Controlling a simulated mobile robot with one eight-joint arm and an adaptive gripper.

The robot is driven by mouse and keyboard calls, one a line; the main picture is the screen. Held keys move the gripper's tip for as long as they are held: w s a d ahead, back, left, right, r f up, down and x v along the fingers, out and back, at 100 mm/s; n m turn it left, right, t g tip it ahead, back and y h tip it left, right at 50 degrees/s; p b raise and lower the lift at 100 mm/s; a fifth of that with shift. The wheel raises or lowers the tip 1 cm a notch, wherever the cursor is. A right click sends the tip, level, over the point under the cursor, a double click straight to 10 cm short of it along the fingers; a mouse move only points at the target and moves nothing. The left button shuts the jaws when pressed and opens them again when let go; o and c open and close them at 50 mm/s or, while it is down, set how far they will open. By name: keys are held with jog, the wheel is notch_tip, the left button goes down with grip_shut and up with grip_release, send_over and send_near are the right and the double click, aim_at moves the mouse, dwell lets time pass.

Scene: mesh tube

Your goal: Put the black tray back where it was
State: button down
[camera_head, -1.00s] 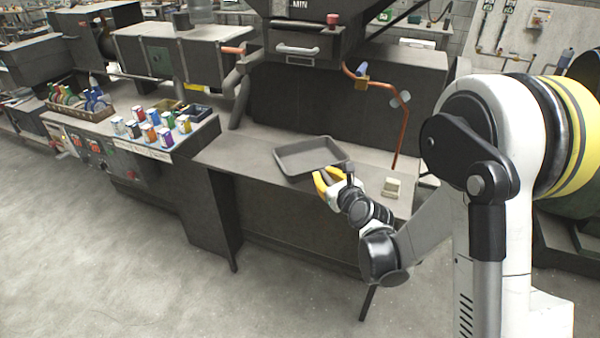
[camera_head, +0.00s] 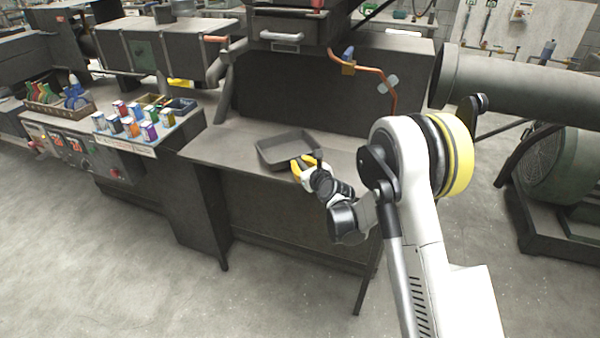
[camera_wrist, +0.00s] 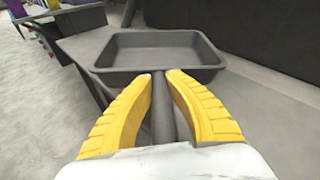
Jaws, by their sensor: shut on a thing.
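The black tray (camera_head: 284,150) is a shallow, dark rectangular pan with raised walls, empty inside. In the head view it is at the front part of the dark workbench (camera_head: 225,142), near its edge; I cannot tell whether it touches the top. My gripper (camera_head: 304,163) is at the tray's near right side, its yellow fingers shut on the tray's handle. In the wrist view the tray (camera_wrist: 158,57) lies straight ahead, and the dark rod-like handle runs between the yellow fingers (camera_wrist: 160,78).
Several small coloured cans (camera_head: 128,127) and a crate of bottles (camera_head: 62,108) stand on the left bench. A dark machine housing (camera_head: 300,95) with a copper pipe (camera_head: 388,85) rises behind the tray. A large grey pipe (camera_head: 530,85) is at right.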

jog(key=shift+f+b, duration=0.35)
jog(key=shift+f, duration=0.95)
jog(key=shift+f, duration=0.2)
jog(key=c, duration=1.5)
grip_release()
jog(key=shift+o, duration=0.2)
jog(key=shift+r, duration=0.1)
jog(key=shift+r, duration=0.1)
